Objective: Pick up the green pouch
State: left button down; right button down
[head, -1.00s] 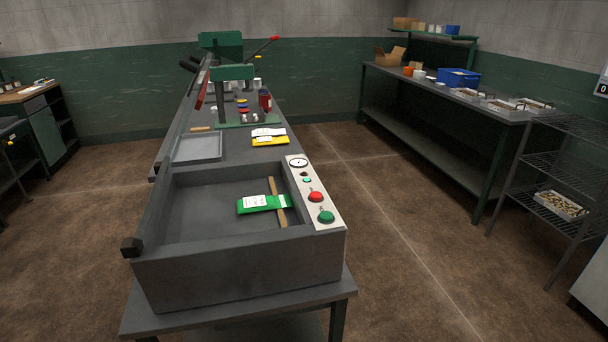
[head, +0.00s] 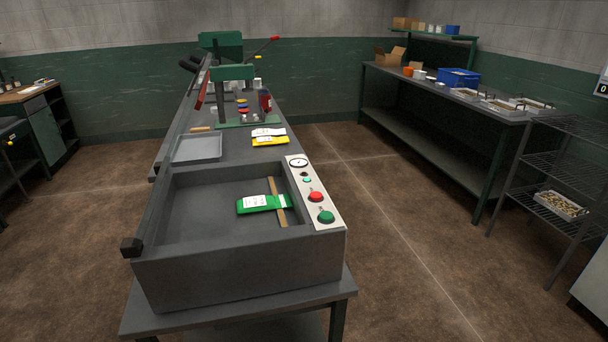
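The green pouch (head: 262,203) has a white label and lies in the shallow grey bin (head: 235,268) at the near end of the long bench. It lies near the bin's right side, across a thin tan strip (head: 276,188). The pouch is in plain view, with nothing over it. Neither of my grippers shows in the head view.
A control panel with a gauge, a red button (head: 316,197) and a green button (head: 326,217) runs along the bin's right side. Behind are a grey tray (head: 197,148), a yellow pouch (head: 270,141) and a green press (head: 222,85). Floor is clear right of the bench.

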aim_at(252, 204)
jog(key=u, duration=0.45)
jog(key=i+l+u, duration=0.1)
jog(key=l+u, duration=1.15)
jog(key=l, duration=1)
jog(key=k+l, duration=0.15)
jog(key=l, duration=0.35)
jog(key=l+u, duration=0.1)
jog(key=l, duration=0.35)
jog(key=k+l, duration=0.15)
jog(key=l, duration=0.75)
jog(key=k+u, duration=0.05)
